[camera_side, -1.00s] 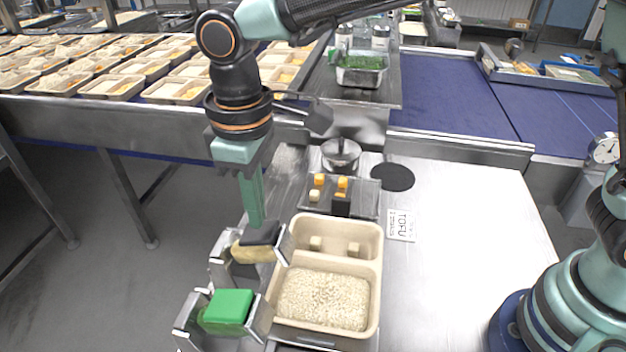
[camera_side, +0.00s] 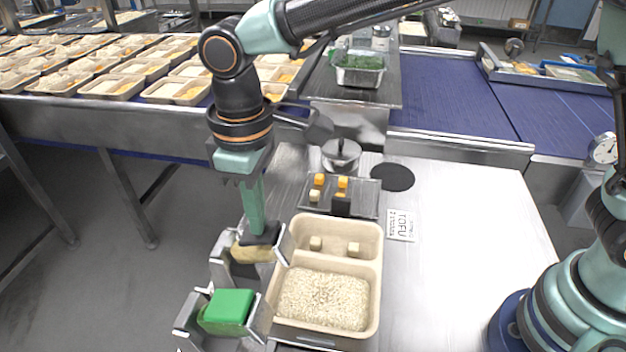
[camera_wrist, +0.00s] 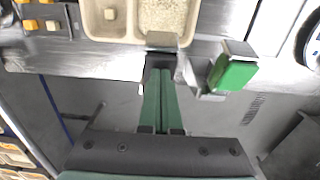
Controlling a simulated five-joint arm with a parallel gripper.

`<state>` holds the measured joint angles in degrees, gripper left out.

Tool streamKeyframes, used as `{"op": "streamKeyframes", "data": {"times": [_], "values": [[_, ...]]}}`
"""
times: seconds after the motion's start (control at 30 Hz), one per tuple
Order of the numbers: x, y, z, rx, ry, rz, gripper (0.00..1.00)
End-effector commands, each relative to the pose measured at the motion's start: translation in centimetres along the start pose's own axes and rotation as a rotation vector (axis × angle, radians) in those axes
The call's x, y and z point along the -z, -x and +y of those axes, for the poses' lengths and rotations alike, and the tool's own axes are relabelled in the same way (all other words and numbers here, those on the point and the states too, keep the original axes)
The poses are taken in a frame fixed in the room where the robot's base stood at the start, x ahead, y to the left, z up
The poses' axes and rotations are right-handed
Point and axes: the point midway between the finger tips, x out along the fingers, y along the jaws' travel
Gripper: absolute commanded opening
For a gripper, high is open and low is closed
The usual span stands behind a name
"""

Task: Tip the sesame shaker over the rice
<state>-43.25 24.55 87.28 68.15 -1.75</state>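The sesame shaker, a tan body with a black top (camera_side: 258,254), stands in a metal holder left of the rice tray. The dark piece at its top also shows at the fingertips in the wrist view. My gripper (camera_side: 259,232) points down with its green fingertips at the black top. In the wrist view, my gripper (camera_wrist: 160,72) has its two fingers close together; whether they press on the top is hidden. The rice (camera_side: 322,299) fills the near compartment of the beige tray (camera_side: 375,268); it shows in the wrist view (camera_wrist: 163,14) too.
A green-lidded container (camera_side: 228,307) sits in a second holder in front. Two pale cubes lie in the tray's far compartment. Behind it are a small tray of cubes (camera_side: 368,200) and a metal lidded pot (camera_side: 341,156). The bench at right is mostly clear.

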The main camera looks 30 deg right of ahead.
Motion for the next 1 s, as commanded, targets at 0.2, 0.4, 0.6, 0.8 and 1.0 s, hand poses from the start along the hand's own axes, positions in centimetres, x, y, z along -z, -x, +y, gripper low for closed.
{"op": "streamKeyframes", "data": {"times": [0.2,0.4,0.6,0.8,1.0], "values": [[0.0,-0.4,0.0,0.0,0.0,-0.001,0.0],[-0.2,-0.8,0.0,0.0,0.0,-0.001,0.0],[-0.5,-1.4,0.0,0.0,0.0,-0.002,0.0],[-0.7,-2.0,0.0,0.0,0.0,-0.001,0.0],[-0.9,-2.6,0.0,0.0,0.0,-0.001,0.0]]}}
